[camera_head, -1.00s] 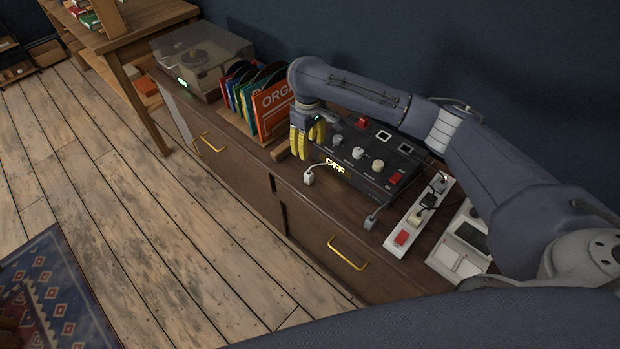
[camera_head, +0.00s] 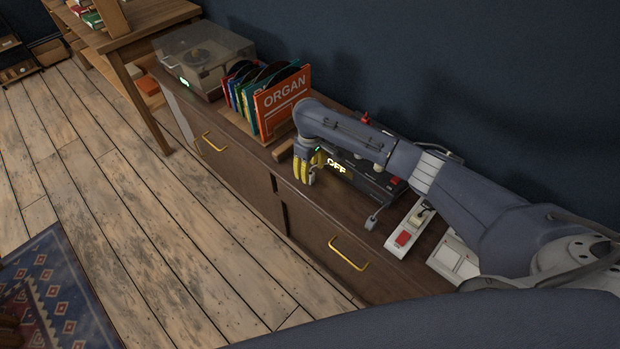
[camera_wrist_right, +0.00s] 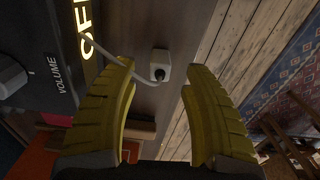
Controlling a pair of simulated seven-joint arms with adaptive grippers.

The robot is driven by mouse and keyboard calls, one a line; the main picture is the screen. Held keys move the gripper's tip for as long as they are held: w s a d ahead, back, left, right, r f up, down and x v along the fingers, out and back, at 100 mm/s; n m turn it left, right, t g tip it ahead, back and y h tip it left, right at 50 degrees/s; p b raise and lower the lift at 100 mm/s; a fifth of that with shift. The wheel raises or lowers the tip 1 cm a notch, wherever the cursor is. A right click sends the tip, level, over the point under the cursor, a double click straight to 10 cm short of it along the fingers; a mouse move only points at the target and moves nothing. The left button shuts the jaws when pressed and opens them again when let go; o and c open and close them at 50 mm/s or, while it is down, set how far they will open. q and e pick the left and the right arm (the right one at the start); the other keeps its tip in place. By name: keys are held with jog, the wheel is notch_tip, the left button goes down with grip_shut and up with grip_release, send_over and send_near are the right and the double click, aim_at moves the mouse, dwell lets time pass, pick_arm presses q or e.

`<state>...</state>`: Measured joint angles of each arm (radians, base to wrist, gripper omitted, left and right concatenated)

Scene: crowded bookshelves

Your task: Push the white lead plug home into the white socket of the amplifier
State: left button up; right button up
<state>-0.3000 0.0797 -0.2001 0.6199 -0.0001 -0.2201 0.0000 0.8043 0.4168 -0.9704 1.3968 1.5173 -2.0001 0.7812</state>
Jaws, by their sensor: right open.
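The white lead plug (camera_wrist_right: 160,58) shows in the right wrist view, a small white block with a dark end on a white lead (camera_wrist_right: 112,58). The black amplifier (camera_head: 372,182) stands on the cabinet with a lit OFF sign; its VOLUME label and a knob show in the wrist view (camera_wrist_right: 35,50). My right gripper (camera_head: 307,180) is open, fingers down, at the amplifier's left front. In the wrist view the plug appears between its yellow fingertips (camera_wrist_right: 160,68), and neither finger is seen touching it. I cannot make out the white socket. My left gripper is not in view.
A rack of record sleeves (camera_head: 282,105) and a turntable (camera_head: 205,55) stand left along the cabinet top (camera_head: 350,218). A grey plug (camera_head: 371,222) lies by the amplifier's right front. A power strip (camera_head: 408,228) with a red switch is further right. The wall is close behind.

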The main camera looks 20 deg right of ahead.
aim_at(310, 171)
jog(key=shift+f, duration=1.75)
jog(key=shift+c, duration=0.2)
grip_shut()
